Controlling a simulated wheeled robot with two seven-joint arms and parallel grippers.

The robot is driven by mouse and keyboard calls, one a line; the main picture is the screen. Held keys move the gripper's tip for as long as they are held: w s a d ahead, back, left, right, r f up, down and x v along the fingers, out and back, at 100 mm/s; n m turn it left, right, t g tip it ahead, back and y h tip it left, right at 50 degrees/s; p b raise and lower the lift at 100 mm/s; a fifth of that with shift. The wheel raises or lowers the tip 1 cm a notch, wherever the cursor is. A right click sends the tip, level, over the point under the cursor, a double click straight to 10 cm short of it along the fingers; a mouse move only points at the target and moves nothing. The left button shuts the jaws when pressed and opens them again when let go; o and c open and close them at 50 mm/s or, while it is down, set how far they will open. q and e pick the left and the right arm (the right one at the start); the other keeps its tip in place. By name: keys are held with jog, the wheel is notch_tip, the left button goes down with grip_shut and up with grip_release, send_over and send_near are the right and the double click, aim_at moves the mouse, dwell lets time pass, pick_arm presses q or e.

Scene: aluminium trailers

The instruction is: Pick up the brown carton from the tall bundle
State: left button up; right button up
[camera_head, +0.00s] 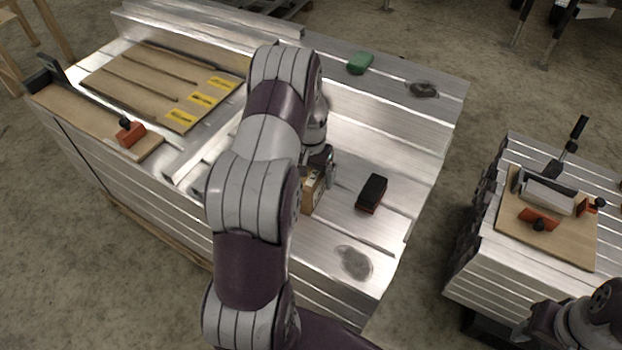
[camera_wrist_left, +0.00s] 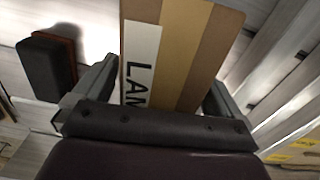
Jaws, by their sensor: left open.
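The brown carton (camera_head: 312,192) stands on the bare metal floor of the large aluminium bundle (camera_head: 330,225), mostly hidden behind my left arm in the head view. In the left wrist view the carton (camera_wrist_left: 180,45) shows a tan tape band and a white label with black letters. My left gripper (camera_head: 318,160) is at the carton. In the left wrist view the open fingers of this gripper (camera_wrist_left: 160,88) are on either side of the carton; contact cannot be told. My right gripper is out of view; only part of that arm shows at the lower right.
A black and red block (camera_head: 371,193) lies right of the carton and shows in the left wrist view (camera_wrist_left: 50,65). A green item (camera_head: 360,63) and a grey patch (camera_head: 424,89) are farther back. Wooden boards (camera_head: 150,85) lie left. A smaller bundle (camera_head: 490,265) with clamps stands right.

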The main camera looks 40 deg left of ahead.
pick_arm(q)
jog(key=c, duration=1.4)
jog(key=shift+r, duration=0.1)
